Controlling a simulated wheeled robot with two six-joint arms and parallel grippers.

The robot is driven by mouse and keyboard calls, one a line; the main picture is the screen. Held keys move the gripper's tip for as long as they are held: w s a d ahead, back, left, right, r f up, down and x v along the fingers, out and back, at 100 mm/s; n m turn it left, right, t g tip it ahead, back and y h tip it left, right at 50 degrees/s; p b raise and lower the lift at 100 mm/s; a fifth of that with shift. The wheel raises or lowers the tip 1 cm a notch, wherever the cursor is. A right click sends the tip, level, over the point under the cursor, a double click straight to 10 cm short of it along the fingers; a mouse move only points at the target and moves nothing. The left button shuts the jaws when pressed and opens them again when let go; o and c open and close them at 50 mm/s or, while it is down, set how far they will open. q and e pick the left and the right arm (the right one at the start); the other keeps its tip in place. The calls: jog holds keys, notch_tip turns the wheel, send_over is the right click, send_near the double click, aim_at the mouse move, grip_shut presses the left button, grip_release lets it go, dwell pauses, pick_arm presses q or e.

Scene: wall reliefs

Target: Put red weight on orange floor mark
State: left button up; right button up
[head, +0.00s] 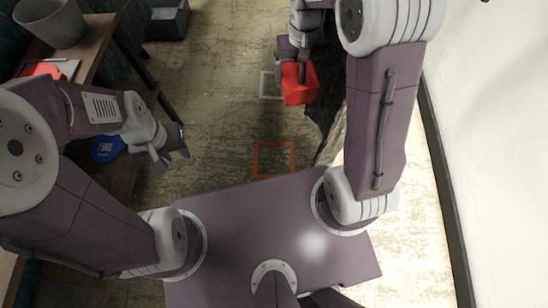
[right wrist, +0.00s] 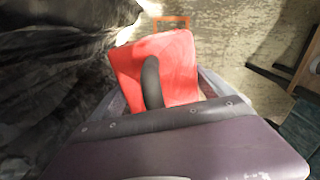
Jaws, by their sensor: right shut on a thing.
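The red weight (head: 299,92) is a blocky red piece held in my right gripper (head: 296,70), above the floor near the pale square mark. In the right wrist view the red weight (right wrist: 180,60) fills the middle, with a dark curved piece across its face. The orange floor mark (head: 258,160) is a square outline on the floor, nearer my base than the weight. Part of the orange mark (right wrist: 172,19) shows beyond the weight in the right wrist view. My left gripper (head: 173,158) is empty, left of the orange mark, with its fingers apart.
A pale square floor mark (head: 264,86) lies left of the weight. A dark rough mass (head: 328,128) stands right of the orange mark. A wooden bench (head: 92,48) with a grey pot (head: 50,25) is at left. The floor between is clear.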

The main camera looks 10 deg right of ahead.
jog(key=shift+m, duration=0.5)
jog(key=w, duration=0.5)
jog(key=shift+f, duration=0.35)
jog(key=w+a+f+m, duration=0.1)
jog(key=w+f, duration=0.1)
jog(key=f, duration=0.6)
jog(key=w+f+m, duration=0.1)
jog(key=w+f, duration=0.2)
jog(key=f, duration=0.6)
jog(key=s+a+f+b, duration=0.1)
jog(key=s+f+b, duration=0.1)
jog(key=s+f, duration=2.05)
jog(key=shift+n, duration=0.3)
jog(key=w+a+f+b, duration=0.1)
jog(key=w+f+b, duration=0.3)
jog(key=w+a+f+b, duration=0.2)
jog(key=w+f+b, duration=0.2)
jog(key=f, duration=0.1)
jog(key=w+a+f+b, duration=0.1)
jog(key=w+f+b, duration=0.3)
jog(key=shift+w+a+f+b, duration=0.15)
jog(key=shift+w+a+b, duration=0.05)
jog(key=shift+a+b, duration=0.1)
jog(key=shift+r, duration=0.2)
